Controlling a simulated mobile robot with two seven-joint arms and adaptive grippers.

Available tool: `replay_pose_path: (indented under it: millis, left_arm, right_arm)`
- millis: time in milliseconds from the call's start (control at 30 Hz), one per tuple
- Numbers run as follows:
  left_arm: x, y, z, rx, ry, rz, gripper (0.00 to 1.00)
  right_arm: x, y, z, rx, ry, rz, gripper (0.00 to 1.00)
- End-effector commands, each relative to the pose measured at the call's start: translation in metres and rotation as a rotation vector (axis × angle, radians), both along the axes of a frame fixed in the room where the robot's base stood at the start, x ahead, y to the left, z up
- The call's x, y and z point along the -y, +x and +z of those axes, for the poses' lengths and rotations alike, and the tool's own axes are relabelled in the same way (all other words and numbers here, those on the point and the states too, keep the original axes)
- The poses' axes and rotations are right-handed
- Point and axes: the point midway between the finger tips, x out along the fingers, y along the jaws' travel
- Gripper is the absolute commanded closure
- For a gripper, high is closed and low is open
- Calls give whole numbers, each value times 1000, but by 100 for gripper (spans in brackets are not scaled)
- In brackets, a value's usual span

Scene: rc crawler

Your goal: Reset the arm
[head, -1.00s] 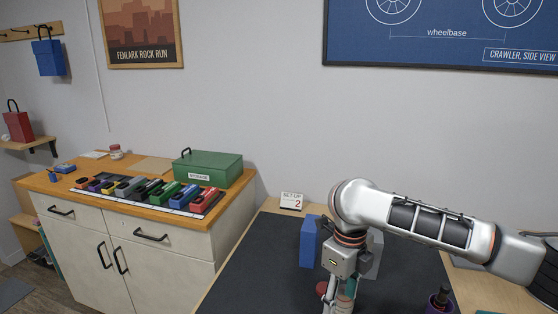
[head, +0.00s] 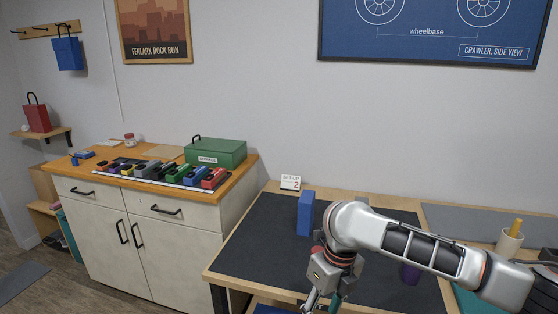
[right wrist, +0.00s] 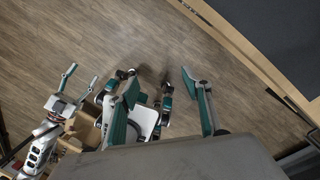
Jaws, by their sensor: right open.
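My right arm comes in from the right in the head view, its forearm above the dark mat (head: 262,240) of the work table. Its gripper (head: 322,304) hangs low at the table's front, cut by the bottom edge. In the right wrist view the right gripper (right wrist: 166,95) has its teal fingers wide apart, with nothing between them; wood floor and parts of my own body show beyond. My left gripper (right wrist: 78,84) shows at the left of that view, its fingers spread and empty. It is outside the head view.
A blue block (head: 305,212) stands on the mat beside my right arm, near a "SET-UP 2" card (head: 290,183). A purple cup (head: 410,273) is partly behind the forearm. A cabinet (head: 145,235) at left bears coloured blocks and a green storage box (head: 216,152).

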Motion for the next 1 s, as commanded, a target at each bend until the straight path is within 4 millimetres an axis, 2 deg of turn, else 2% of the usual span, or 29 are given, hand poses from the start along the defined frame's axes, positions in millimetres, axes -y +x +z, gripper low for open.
replay_pose_path:
  millis: [33,167,400,600,767,867,1000]
  left_arm:
    - [0,2,1,4,0,0,46]
    - [0,8,4,14,0,0,46]
    - [-1,4,1,6,1,0,46]
    - [-1,3,0,4,2,0,46]
    - [0,3,0,3,1,1,46]
    - [0,3,0,3,2,0,46]
    - [0,3,0,3,2,0,46]
  right_arm:
    - [-11,-6,-11,-13,33,-50,51]
    - [-40,-18,-36,-42,138,-229,51]
    - [-98,-38,-81,-157,394,-705,51]
    - [-121,-47,-109,-296,604,-1145,51]
    - [-117,-52,-131,-413,756,-1500,51]
    - [-104,-56,-146,-482,847,-1720,51]
    - [-72,-67,-170,-563,972,-2014,51]
